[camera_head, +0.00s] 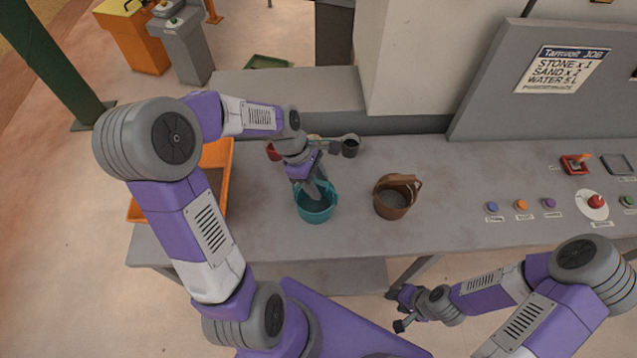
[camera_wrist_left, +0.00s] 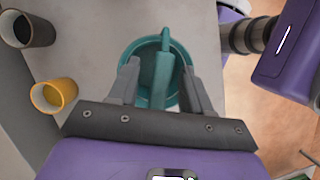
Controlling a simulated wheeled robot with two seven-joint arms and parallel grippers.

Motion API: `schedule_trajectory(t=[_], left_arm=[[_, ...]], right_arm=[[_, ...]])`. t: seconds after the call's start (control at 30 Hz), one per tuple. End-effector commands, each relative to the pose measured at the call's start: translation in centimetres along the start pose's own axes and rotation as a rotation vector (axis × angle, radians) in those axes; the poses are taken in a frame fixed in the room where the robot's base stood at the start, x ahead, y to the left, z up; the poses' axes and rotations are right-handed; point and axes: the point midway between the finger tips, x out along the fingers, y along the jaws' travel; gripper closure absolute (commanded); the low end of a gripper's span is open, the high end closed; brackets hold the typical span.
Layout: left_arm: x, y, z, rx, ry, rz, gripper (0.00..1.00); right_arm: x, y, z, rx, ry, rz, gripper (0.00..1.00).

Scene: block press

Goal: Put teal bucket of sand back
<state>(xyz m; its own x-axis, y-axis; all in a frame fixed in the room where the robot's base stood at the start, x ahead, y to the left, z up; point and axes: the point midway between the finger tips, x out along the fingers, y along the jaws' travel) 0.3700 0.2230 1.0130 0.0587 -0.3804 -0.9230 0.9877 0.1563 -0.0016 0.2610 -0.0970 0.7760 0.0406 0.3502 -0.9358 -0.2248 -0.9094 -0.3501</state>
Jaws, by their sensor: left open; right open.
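The teal bucket (camera_head: 316,212) stands upright on the grey bench, with grey sand inside. My left gripper (camera_head: 314,190) is open and points down over it. In the left wrist view the teal bucket (camera_wrist_left: 150,100) lies between the open fingers of my left gripper (camera_wrist_left: 157,90), with its handle running up the middle between them; I cannot tell whether the fingers touch it. My right gripper (camera_head: 398,310) is open and empty, in front of the bench, far from the bucket.
A brown bucket (camera_head: 392,204) stands right of the teal one. An orange crate (camera_head: 220,160) is at the left. Behind stand a dark cup (camera_head: 350,148), a red cup (camera_head: 272,152) and a yellow cup (camera_wrist_left: 58,95). Buttons (camera_head: 521,205) line the right side.

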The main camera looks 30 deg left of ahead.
Motion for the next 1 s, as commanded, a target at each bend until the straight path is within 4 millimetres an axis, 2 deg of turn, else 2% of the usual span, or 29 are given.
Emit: schedule_trajectory(t=[0.3,0.5,0.67,1.0], left_arm=[[-7.1,0.1,0.1,0.0,0.001,0.007,0.51],[-10.0,0.0,0.1,0.0,0.0,0.003,0.51],[-10.8,0.0,0.0,0.0,-0.001,0.001,0.51],[-10.8,0.0,0.0,0.0,-0.001,0.001,0.51]], right_arm=[[-1.4,-0.5,0.1,0.0,0.0,0.0,0.57],[-1.8,-0.7,0.1,0.0,0.0,0.0,0.57],[-1.9,-0.7,0.1,0.0,0.0,0.0,0.57],[-1.8,-0.7,0.1,0.0,0.0,0.0,0.57]])
